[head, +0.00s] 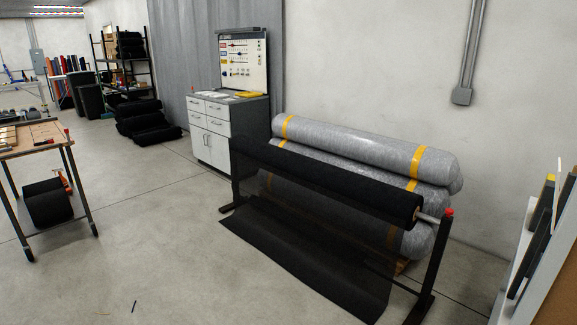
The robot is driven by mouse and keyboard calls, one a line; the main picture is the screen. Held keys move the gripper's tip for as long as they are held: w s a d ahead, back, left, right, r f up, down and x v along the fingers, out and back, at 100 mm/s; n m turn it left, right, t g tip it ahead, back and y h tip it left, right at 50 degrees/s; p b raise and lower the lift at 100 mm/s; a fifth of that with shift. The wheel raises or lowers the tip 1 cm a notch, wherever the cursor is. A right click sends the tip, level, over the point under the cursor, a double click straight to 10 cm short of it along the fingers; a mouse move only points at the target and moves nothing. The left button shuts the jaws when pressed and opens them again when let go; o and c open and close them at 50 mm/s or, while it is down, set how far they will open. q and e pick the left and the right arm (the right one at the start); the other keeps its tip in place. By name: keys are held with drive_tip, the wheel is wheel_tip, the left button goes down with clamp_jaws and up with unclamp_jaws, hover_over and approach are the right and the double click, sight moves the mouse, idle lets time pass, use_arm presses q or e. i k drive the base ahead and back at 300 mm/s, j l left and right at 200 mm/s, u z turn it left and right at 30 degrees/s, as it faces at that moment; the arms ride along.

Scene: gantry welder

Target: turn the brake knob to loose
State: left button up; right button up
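A small red knob (449,212) sits at the top of the right post of a black roll stand; it may be the brake knob, and its setting is too small to read. A black fabric roll (330,180) lies across the stand on a pale bar (430,217). A dark sheet (300,255) hangs from the roll down to the floor. Neither of my grippers shows in the head view.
Grey wrapped rolls with yellow bands (360,146) are stacked behind the stand. A grey cabinet (212,150) stands at the back. A wooden-topped table (30,138) is at left, and leaning panels (545,240) are at right. The floor at centre left is clear.

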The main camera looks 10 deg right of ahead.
sight(449, 211)
drive_tip(key=i+j, duration=0.1)
drive_tip(key=i, duration=0.55)
drive_tip(key=i+j+z, duration=0.1)
drive_tip(key=i, duration=0.55)
drive_tip(key=i+j, duration=0.1)
drive_tip(key=i, duration=0.55)
drive_tip(key=i+z, duration=0.3)
drive_tip(key=z, duration=0.15)
drive_tip(key=i+j+z, duration=0.1)
drive_tip(key=i+z, duration=0.3)
drive_tip(key=i+j+z, duration=0.15)
drive_tip(key=z, duration=0.3)
drive_tip(key=i+j+z, duration=0.25)
drive_tip(key=z, duration=0.2)
